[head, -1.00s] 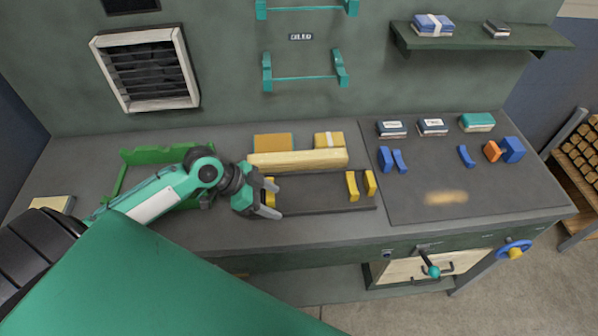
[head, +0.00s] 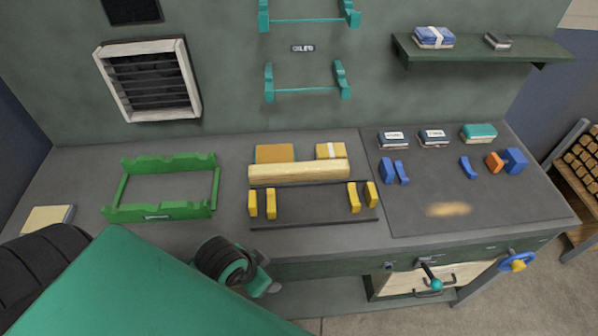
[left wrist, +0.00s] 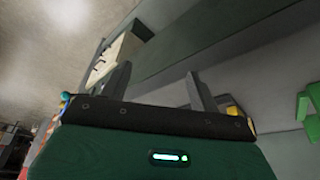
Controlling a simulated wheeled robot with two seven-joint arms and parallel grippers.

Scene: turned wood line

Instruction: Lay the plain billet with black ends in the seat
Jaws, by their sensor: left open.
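A plain pale wooden billet (head: 298,172) lies lengthwise on the bench, just behind a dark base (head: 312,208) with two pairs of upright yellow blocks (head: 262,204). I cannot make out black on its ends. An empty green cradle (head: 160,211) with notched sides stands left of it; I cannot tell which holder is the seat. My left gripper (left wrist: 156,88) is open, its two fingers apart with nothing between them in the left wrist view. In the head view my left wrist is at the bench's front edge, away from the billet; its fingertips are not clear. My right gripper is not in view.
Behind the billet lie an orange block (head: 275,153) and a yellow box with a white band (head: 330,151). A dark mat (head: 425,185) on the right carries blue and orange blocks. A drawer (head: 415,281) and a blue handwheel (head: 514,262) are on the front.

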